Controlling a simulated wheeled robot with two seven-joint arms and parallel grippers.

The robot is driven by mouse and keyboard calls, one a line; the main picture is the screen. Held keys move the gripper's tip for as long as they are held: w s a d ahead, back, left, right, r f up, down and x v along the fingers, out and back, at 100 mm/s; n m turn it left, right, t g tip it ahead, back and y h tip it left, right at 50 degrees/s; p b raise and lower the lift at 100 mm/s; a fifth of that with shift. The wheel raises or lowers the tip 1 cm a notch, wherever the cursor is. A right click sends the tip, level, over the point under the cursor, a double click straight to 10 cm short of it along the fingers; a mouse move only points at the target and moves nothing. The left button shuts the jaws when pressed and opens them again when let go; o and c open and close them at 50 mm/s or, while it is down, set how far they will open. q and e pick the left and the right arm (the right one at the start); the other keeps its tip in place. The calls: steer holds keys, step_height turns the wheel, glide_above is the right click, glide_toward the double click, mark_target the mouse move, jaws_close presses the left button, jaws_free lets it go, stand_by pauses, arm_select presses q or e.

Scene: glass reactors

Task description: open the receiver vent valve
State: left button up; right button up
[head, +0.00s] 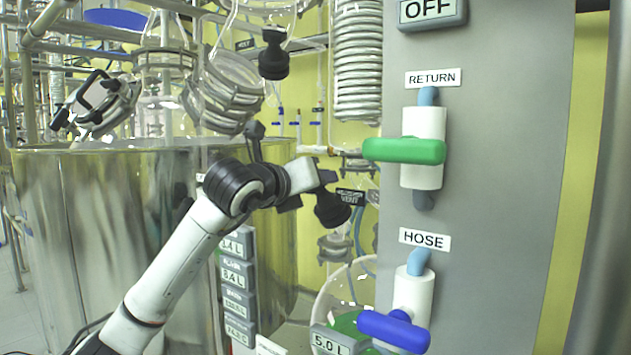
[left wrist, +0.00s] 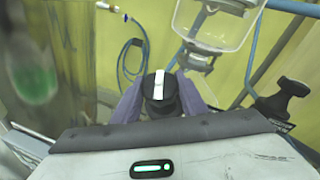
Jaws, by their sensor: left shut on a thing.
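A black knob with a white bar on top (left wrist: 160,92) sits between the two fingers of my left gripper (left wrist: 162,103) in the left wrist view. The fingers are shut on it from both sides. In the head view my left gripper (head: 318,180) is beside a small black label reading VENT (head: 351,197); the label's upper line is unclear. The held knob is not clearly visible there. Another black knob (head: 332,209) is just below the gripper and also shows at the right in the left wrist view (left wrist: 283,97). My right gripper is not in view.
A grey panel (head: 500,200) at the right carries a green RETURN handle (head: 404,150) and a blue HOSE handle (head: 393,331). A large metal vessel (head: 90,230) stands at the left. Glassware and a coil (head: 357,60) hang above; a blue hose (left wrist: 128,60) hangs behind.

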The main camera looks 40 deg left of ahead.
arm_select(q)
steer(key=n+g+y, duration=0.2)
steer(key=n, duration=0.1)
steer(key=n+g+y, duration=0.2)
steer(key=n, duration=0.1)
steer(key=n+g+y, duration=0.1)
steer(key=n+g, duration=0.1)
steer(key=shift+n, duration=0.3)
steer(key=shift+f+n+g+y+p, duration=0.1)
steer(key=shift+n+g+y+p, duration=0.2)
steer(key=shift+n+g+p, duration=0.55)
steer(key=shift+f+n+g, duration=0.1)
steer(key=shift+n+g, duration=0.15)
steer(key=shift+g, duration=0.2)
steer(key=o, duration=1.1)
steer(key=shift+c, duration=0.2)
steer(key=shift+s, duration=0.1)
